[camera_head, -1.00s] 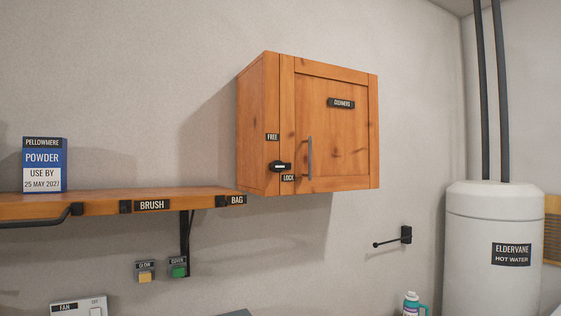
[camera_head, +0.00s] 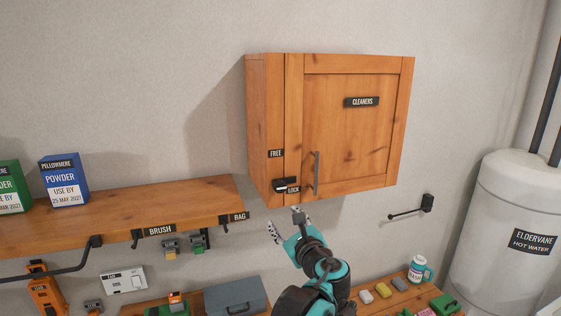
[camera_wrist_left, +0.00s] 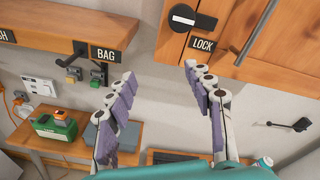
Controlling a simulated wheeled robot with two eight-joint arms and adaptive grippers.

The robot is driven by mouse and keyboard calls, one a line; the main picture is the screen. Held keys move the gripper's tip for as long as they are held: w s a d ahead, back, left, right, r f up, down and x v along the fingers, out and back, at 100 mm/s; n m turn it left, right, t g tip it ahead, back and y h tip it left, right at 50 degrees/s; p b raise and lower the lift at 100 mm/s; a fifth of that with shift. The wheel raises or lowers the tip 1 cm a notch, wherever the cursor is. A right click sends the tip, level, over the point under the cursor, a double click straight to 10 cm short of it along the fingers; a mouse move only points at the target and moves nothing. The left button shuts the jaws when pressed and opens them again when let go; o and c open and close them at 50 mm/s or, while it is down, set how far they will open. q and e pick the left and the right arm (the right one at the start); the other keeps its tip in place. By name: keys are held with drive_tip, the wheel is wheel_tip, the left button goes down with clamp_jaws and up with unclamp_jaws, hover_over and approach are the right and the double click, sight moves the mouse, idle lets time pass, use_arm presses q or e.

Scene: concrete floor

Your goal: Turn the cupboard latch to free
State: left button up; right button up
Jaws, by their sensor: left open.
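The wooden cupboard (camera_head: 350,130) hangs on the wall, its door shut. Its black latch knob (camera_head: 281,185) sits low on the left front strip, with a white bar lying roughly horizontal. A FREE label (camera_head: 276,153) is above the knob and a LOCK label (camera_head: 293,190) is at its lower right. In the left wrist view, the latch (camera_wrist_left: 190,18) is at the top, above the right finger, beside LOCK (camera_wrist_left: 203,43). My left gripper (camera_head: 286,221) is open and empty just below the cupboard, apart from the latch; its spread fingers (camera_wrist_left: 159,74) also show in the wrist view. My right gripper is out of view.
A vertical door handle (camera_head: 316,173) stands right of the latch. A wooden shelf (camera_head: 190,202) with powder boxes (camera_head: 64,180) juts out at the left. A wall hook (camera_head: 425,203) is at the lower right. The wall between shelf and cupboard is clear.

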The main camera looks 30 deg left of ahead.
use_arm(q)
drive_tip(key=m+p, duration=0.2)
approach(281, 188)
drive_tip(key=w+a+f, duration=0.2)
drive_tip(key=shift+t+y, duration=0.4)
drive_tip(key=shift+y, duration=0.1)
drive_tip(key=x, duration=0.2)
drive_tip(key=p+x, duration=0.1)
drive_tip(key=x, duration=0.1)
drive_tip(key=r+x, duration=0.1)
drive_tip(key=x, duration=0.2)
drive_tip(key=shift+a, duration=0.1)
drive_tip(key=shift+w+a, duration=0.1)
drive_tip(key=shift+a, duration=0.15)
use_arm(e)
wheel_tip(281, 188, up, 5)
drive_tip(key=shift+f, duration=0.1)
use_arm(q)
drive_tip(key=c, duration=1.2)
